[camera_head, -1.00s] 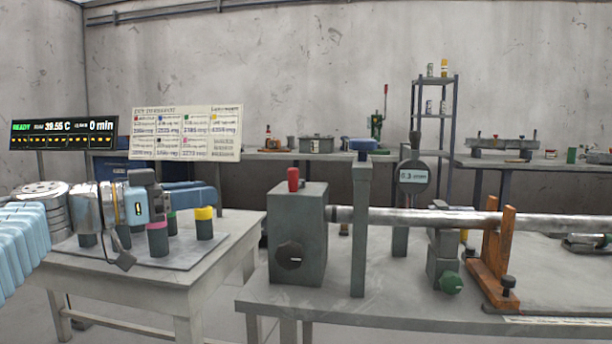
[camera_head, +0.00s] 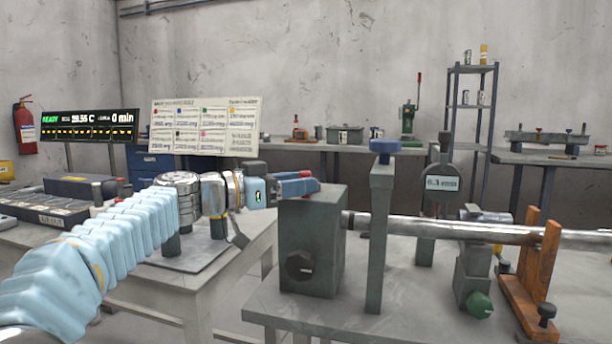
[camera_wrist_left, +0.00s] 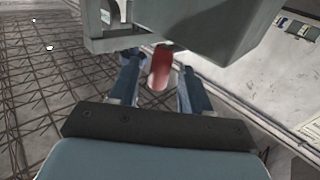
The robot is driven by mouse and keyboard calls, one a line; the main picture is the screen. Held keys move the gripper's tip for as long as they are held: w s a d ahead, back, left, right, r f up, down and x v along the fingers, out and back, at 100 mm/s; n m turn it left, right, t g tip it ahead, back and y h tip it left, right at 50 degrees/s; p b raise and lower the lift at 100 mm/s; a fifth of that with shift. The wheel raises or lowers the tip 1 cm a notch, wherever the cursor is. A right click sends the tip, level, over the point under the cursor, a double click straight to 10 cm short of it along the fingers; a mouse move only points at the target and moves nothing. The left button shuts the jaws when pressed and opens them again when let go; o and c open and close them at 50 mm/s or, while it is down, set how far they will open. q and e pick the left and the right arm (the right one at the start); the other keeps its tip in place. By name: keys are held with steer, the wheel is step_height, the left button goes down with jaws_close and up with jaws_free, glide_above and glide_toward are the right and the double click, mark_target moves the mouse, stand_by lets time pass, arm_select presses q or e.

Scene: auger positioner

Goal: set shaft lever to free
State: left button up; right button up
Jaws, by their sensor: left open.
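The shaft lever (camera_wrist_left: 160,68) is a short red handle. It belongs to the grey housing block (camera_head: 312,245) at the left end of the metal shaft (camera_head: 440,228). My left gripper (camera_head: 312,187) reaches in from the left at the top of this block. In the left wrist view its two blue fingers (camera_wrist_left: 160,78) are apart, with the red lever between them. I cannot tell whether either finger touches it. In the head view the fingers hide most of the lever. My right gripper is in neither view.
A blue-topped post (camera_head: 380,230) stands just right of the block, with a dial gauge (camera_head: 441,183) behind it. A black knob (camera_head: 299,266) is on the block's front. An orange bracket (camera_head: 545,262) stands at the right. A side table (camera_head: 200,290) lies beneath my left arm.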

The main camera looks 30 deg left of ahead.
arm_select(q)
steer(key=shift+x, duration=1.1)
steer(key=shift+c, duration=0.2)
jaws_close()
